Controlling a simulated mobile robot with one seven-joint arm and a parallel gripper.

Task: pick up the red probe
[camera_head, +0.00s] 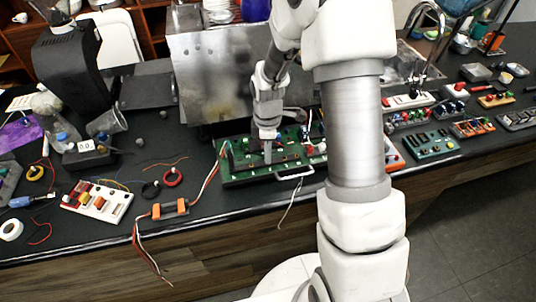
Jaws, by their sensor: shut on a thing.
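My gripper (267,148) points down over the green circuit board (245,177), left of its middle. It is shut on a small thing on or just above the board. The held thing is too small and too hidden by the fingers to make out, and I cannot tell whether it is the red probe. I see no clear red probe elsewhere.
A metal brewer housing (215,75) stands behind the board. A module with orange ends (169,210) and loose wires lies at the front edge. A white board (97,201) is at left. Several modules, including a teal one (432,145), fill the right. My arm hides the middle right.

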